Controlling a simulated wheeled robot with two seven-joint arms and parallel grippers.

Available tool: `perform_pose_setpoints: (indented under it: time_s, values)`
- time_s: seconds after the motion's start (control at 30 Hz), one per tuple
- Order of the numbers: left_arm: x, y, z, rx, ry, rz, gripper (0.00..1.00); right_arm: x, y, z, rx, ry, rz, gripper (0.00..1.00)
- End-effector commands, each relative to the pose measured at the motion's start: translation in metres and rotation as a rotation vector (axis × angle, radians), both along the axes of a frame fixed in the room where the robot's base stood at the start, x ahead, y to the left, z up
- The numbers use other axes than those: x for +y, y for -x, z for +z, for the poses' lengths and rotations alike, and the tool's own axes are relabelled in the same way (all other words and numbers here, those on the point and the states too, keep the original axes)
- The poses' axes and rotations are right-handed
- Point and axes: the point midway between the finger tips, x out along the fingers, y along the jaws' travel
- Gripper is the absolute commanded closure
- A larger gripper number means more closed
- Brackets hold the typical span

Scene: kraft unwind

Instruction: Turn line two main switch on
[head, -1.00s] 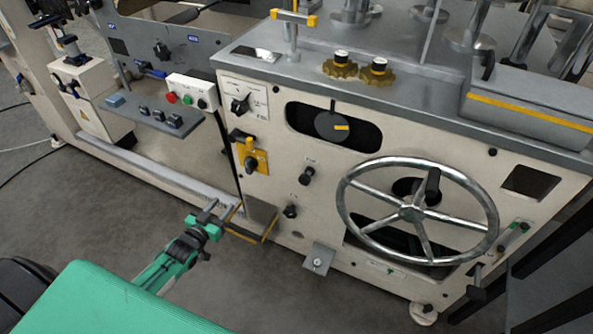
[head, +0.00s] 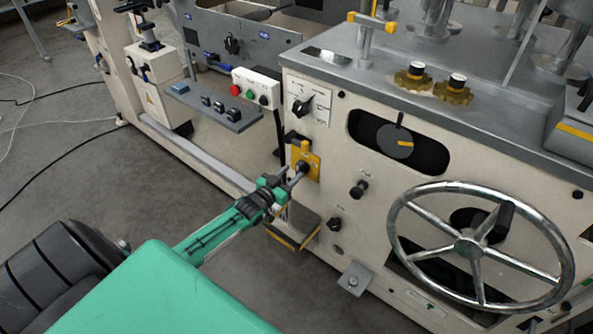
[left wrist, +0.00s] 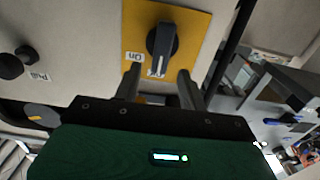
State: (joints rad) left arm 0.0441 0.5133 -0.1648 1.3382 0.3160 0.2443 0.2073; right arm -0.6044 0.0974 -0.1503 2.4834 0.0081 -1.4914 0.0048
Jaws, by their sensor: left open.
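A yellow plate (head: 312,160) with a dark rotary switch sits on the front of the cream machine. In the left wrist view, the switch handle (left wrist: 162,45) is dark grey, runs nearly up and down, and tilts slightly. A label "On" shows on the yellow plate (left wrist: 195,25) to the left of the handle; a second label below it is partly hidden. My left gripper (head: 298,174) is open in front of the plate and partly covers the switch. In the left wrist view, its fingers (left wrist: 159,80) are spread just below the handle, with nothing clearly between them. My right gripper is not in view.
Another black rotary switch (head: 302,106) sits above on a white plate. Black knobs (head: 358,189) and a large handwheel (head: 466,248) are to the right. A button box (head: 255,88) is at the upper left. A bracket (head: 353,281) juts out low down.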

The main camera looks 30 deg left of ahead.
Motion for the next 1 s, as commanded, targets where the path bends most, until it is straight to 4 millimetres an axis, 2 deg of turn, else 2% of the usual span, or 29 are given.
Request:
perform_pose_setpoints:
  time_s: [0.1,0.3,0.67,0.77,0.9,1.0]
  values:
    - [-0.001,-0.017,0.000,-0.001,0.000,0.000,0.58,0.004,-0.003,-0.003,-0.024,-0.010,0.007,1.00]
    - [-0.003,-0.032,0.000,0.000,0.000,0.000,0.58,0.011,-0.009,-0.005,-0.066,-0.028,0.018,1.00]
    - [-0.003,-0.036,0.000,0.001,0.000,0.000,0.58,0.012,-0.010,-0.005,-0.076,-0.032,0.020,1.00]
    - [-0.003,-0.036,0.000,0.001,0.001,0.000,0.74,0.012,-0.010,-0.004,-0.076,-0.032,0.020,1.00]
    - [-0.003,-0.036,0.000,0.000,0.001,0.000,1.00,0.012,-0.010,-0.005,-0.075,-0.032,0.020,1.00]
    - [-0.003,-0.036,0.000,0.000,0.000,0.000,1.00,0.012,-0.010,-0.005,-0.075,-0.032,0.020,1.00]
